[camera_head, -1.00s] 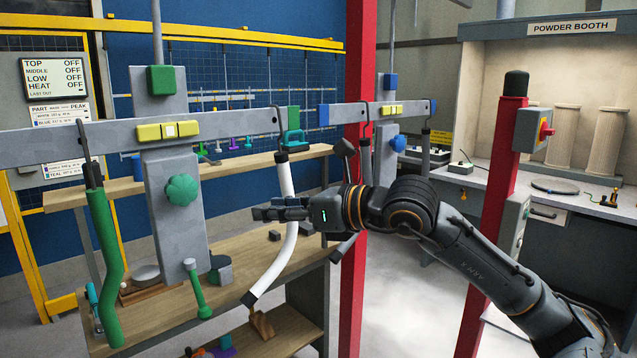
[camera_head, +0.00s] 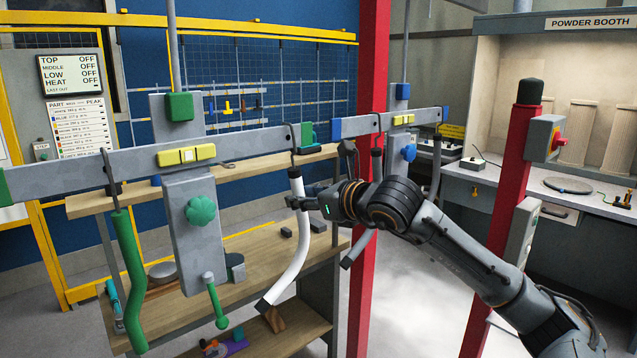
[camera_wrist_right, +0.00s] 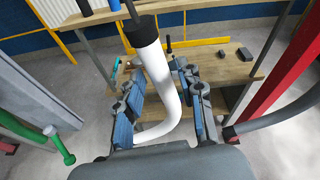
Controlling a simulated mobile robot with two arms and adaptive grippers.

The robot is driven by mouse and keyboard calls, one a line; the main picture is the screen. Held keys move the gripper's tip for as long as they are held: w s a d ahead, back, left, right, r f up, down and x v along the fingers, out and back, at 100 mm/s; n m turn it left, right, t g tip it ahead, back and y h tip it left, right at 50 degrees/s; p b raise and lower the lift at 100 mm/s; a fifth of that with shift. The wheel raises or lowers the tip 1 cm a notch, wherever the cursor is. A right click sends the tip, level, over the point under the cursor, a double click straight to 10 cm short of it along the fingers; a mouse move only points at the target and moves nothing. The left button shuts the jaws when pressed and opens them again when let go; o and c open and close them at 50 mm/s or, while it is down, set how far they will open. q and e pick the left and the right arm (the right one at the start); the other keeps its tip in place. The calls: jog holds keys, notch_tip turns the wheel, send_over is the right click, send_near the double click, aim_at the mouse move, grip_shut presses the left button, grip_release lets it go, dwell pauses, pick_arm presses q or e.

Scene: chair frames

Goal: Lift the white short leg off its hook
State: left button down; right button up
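The white short leg (camera_head: 299,240) hangs from a dark hook (camera_head: 292,140) on the grey crossbar (camera_head: 250,143). It has a dark top end and bends near its lower end. My right gripper (camera_head: 298,196) is at the leg's upper part, just below the dark end. In the right wrist view the white leg (camera_wrist_right: 155,65) passes between the two blue-padded fingers of the right gripper (camera_wrist_right: 158,72). The fingers are spread on either side of it, with a gap visible. Whether one pad touches it is unclear. My left gripper is not in view.
A wooden-topped bench (camera_head: 255,275) stands behind the white leg. Red posts (camera_head: 364,270) and (camera_head: 510,200) stand to the right. Another dark leg (camera_head: 436,165) hangs farther right.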

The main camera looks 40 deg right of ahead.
jog(key=shift+w+f, duration=0.1)
jog(key=shift+w, duration=0.15)
jog(key=shift+c, duration=1)
grip_shut()
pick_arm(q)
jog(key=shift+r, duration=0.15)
pick_arm(e)
jog(key=shift+s, duration=0.1)
